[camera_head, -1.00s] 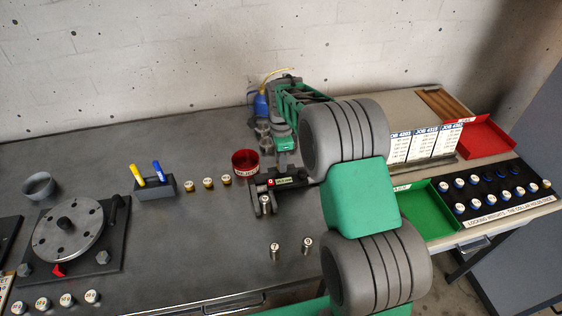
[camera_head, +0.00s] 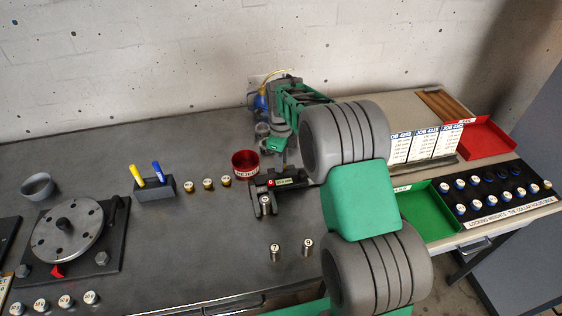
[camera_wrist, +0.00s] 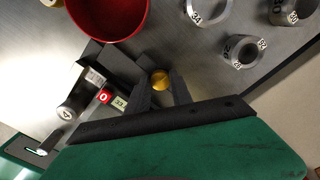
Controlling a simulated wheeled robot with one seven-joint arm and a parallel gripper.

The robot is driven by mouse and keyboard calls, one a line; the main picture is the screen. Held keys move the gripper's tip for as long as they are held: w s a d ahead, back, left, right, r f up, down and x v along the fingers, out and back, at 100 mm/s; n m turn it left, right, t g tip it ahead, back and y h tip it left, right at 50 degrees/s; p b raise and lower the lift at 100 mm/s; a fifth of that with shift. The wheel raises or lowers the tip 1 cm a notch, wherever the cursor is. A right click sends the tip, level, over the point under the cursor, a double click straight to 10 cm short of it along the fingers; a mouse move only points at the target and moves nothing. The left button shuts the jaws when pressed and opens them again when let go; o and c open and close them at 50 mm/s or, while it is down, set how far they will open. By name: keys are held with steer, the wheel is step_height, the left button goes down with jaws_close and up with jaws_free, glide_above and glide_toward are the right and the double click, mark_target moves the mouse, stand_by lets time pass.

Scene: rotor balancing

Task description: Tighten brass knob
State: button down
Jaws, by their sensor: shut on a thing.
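The brass knob (camera_wrist: 160,79) shows as a round gold top between the two dark fingers of my gripper (camera_wrist: 161,92) in the wrist view. My gripper is shut on it. The knob belongs to or sits at a black device (camera_head: 290,184) with a red "0" tag and a small lit display, also partly seen in the wrist view (camera_wrist: 118,68). In the head view my gripper (camera_head: 284,158) reaches down at the back of this device, and the knob is hidden there. A silver cylinder (camera_head: 265,205) stands at the device's front.
A red bowl (camera_head: 245,163) stands close beside the device, left of my gripper. Several grey rings (camera_wrist: 243,50) lie nearby. Two small weights (camera_head: 275,251) stand in front. Brass-coloured weights (camera_head: 208,184), a pen holder (camera_head: 155,188) and a rotor disc (camera_head: 68,232) are to the left.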

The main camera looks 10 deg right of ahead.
stand_by(0.3)
steer(key=c, duration=1.1)
jaws_free()
steer(key=shift+r, duration=0.15)
step_height(320, 180, up, 8)
steer(key=shift+f+b, duration=0.2)
steer(key=shift+b, duration=0.15)
